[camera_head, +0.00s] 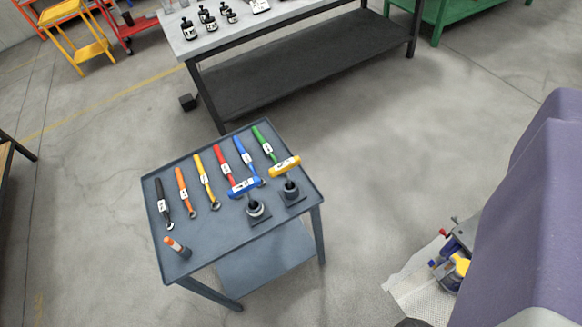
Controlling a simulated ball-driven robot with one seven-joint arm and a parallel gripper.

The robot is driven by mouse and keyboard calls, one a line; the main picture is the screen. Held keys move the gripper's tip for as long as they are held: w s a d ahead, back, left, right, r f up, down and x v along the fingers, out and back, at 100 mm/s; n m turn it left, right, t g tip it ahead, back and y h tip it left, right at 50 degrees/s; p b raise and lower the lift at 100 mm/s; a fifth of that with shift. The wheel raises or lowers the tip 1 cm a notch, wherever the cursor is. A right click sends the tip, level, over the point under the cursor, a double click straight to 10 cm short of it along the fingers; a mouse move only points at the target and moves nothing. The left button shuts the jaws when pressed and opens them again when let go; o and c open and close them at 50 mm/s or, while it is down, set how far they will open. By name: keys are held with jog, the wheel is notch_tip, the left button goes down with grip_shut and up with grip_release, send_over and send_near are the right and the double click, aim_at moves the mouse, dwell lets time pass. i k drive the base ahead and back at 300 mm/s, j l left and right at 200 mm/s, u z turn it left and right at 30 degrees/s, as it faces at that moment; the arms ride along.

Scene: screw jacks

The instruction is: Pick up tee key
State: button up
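Two T-shaped keys stand upright in dark round holders on a blue-grey cart (213,235), towards its right side. One tee key has a blue handle (244,187) with a white label. The other has a yellow handle (284,166) with a white label and stands to the right of and behind the blue one. Their lower shafts are hidden in the holders. I cannot tell from the picture which key is meant. My gripper does not show in this view, and nothing is seen touching either key.
Several colour-handled wrenches (204,182) lie in a row behind the keys. An orange-topped tool (177,246) stands at the cart's front left. A workbench (300,30) with black jacks stands behind.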

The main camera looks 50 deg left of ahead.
aim_at(291, 162)
jog(key=i+j+u, duration=0.15)
jog(key=i+u, duration=0.2)
jog(key=i, duration=0.15)
jog(key=i+u, duration=0.3)
jog(key=i, duration=0.15)
jog(key=i+l+u, duration=0.15)
jog(key=i+u, duration=0.2)
jog(key=i, duration=0.15)
